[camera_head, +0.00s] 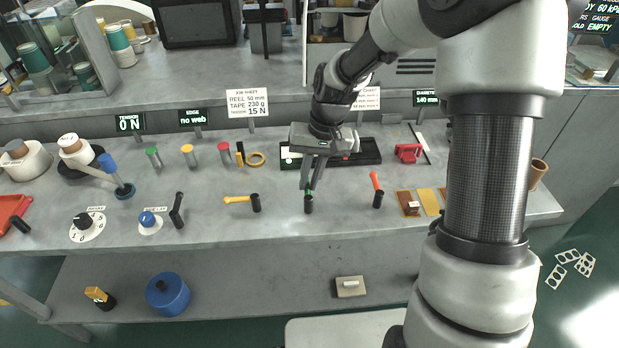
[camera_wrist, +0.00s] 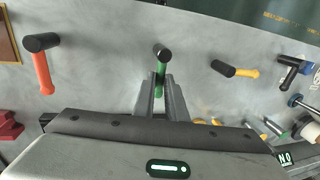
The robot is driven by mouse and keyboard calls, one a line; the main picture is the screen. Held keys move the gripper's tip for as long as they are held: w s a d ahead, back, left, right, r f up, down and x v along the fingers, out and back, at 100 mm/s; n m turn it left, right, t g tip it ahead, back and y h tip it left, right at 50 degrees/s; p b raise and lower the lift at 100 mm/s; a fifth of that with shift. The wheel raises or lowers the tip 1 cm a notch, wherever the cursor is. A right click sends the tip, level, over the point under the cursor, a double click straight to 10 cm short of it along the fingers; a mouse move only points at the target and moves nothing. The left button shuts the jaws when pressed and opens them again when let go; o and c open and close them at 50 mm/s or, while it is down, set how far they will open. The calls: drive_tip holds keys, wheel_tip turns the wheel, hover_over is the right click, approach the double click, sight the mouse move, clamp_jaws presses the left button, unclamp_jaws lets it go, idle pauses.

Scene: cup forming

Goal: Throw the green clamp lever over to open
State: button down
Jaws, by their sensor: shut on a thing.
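The green clamp lever (camera_head: 309,192) is at the front middle of the grey bench, mostly hidden by my fingers in the head view. Its black cylindrical end (camera_head: 308,206) shows just in front of the fingertips. In the wrist view the green bar (camera_wrist: 161,72) lies between my two fingers, with the black end (camera_wrist: 161,52) beyond the tips. My gripper (camera_head: 308,186) reaches down from above and is shut on the green bar; it also shows in the wrist view (camera_wrist: 161,80).
A yellow lever (camera_head: 237,199) lies sideways to the left. An orange lever (camera_head: 376,181) stands to the right, and a black lever (camera_head: 177,210) is farther left. A black tray (camera_head: 368,151) lies behind my gripper. Bare bench lies between the levers.

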drive_tip(key=shift+a+r+n, duration=0.1)
drive_tip(key=shift+a+n, duration=0.05)
drive_tip(key=shift+n, duration=0.25)
drive_tip(key=n, duration=0.1)
drive_tip(key=a+n+p, duration=0.1)
drive_tip(key=n, duration=0.1)
drive_tip(key=n+g+p, duration=0.1)
drive_tip(key=shift+a+n, duration=0.3)
drive_tip(key=n, duration=0.1)
drive_tip(key=a+n+p, duration=0.1)
drive_tip(key=n, duration=0.2)
drive_tip(key=shift+s+a+n+g+h+p, duration=0.2)
drive_tip(key=shift+s+n+g+h+p, duration=0.1)
drive_tip(key=shift+s+h, duration=0.1)
drive_tip(key=n, duration=0.1)
drive_tip(key=s+n+p, duration=0.1)
drive_tip(key=n, duration=0.1)
drive_tip(key=shift+a+h, duration=0.3)
drive_tip(key=shift+a, duration=0.1)
drive_tip(key=shift+s+a+n+g+h+p, duration=0.1)
drive_tip(key=shift+s+n+h+p, duration=0.1)
drive_tip(key=shift+n, duration=0.65)
drive_tip(key=shift+s+a+n+g+h+p, duration=0.1)
drive_tip(key=shift+s+n+p, duration=0.15)
drive_tip(key=shift+n, duration=0.55)
drive_tip(key=shift+s+a+n+g+h+p, duration=0.1)
drive_tip(key=shift+s+n+p, duration=0.1)
drive_tip(key=shift+n, duration=0.65)
